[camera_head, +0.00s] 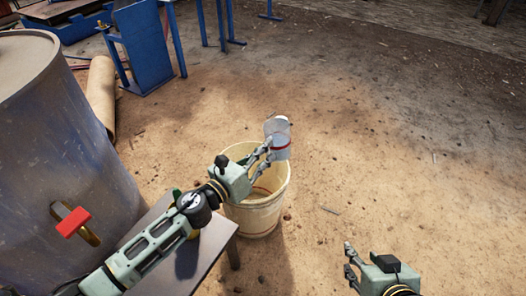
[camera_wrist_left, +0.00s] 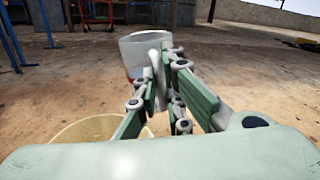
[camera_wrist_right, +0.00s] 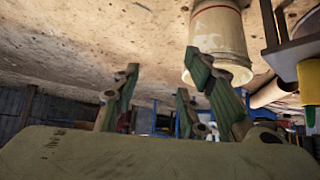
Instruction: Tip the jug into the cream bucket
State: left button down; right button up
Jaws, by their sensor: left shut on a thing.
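The jug (camera_head: 281,146), clear with a red band, is held by my left gripper (camera_head: 266,152) above the far right rim of the cream bucket (camera_head: 258,215). The jug looks close to upright, with a slight lean. In the left wrist view the jug (camera_wrist_left: 135,50) sits between the fingers, its handle side toward them, and the bucket's rim (camera_wrist_left: 75,130) shows below left. The bucket stands on the ground; its inside is partly hidden by my left gripper. My right gripper (camera_head: 349,264) is empty with fingers apart, right of the bucket. The bucket (camera_wrist_right: 218,40) also shows in the right wrist view.
A large grey drum (camera_head: 60,150) with a red-handled tap (camera_head: 74,222) stands at the left. A small table (camera_head: 205,262) is beside the bucket. Blue metal frames (camera_head: 145,50) stand at the back left. The dirt ground (camera_head: 400,150) on the right is clear.

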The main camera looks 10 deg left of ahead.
pick_arm(q)
jog(key=a+f+n, duration=0.1)
jog(key=n, duration=0.4)
jog(key=w+f+n+p, duration=0.1)
jog(key=f+n, duration=0.1)
jog(key=n, duration=0.4)
jog(key=a+f+n+p, duration=0.1)
jog(key=n, duration=0.5)
jog(key=shift+w+a+f, duration=0.15)
jog(key=shift+w+a, duration=0.15)
pick_arm(e)
jog(key=s+d+f+g, duration=0.1)
jog(key=s+g, duration=0.1)
jog(key=s, duration=0.3)
jog(key=s+d+f+g+h, duration=0.1)
jog(key=s+d+f+g, duration=0.1)
jog(key=s, duration=0.3)
jog(key=shift+f+g, duration=0.2)
jog(key=shift+g, duration=0.3)
jog(key=shift+d, duration=0.15)
dwell(0.4)
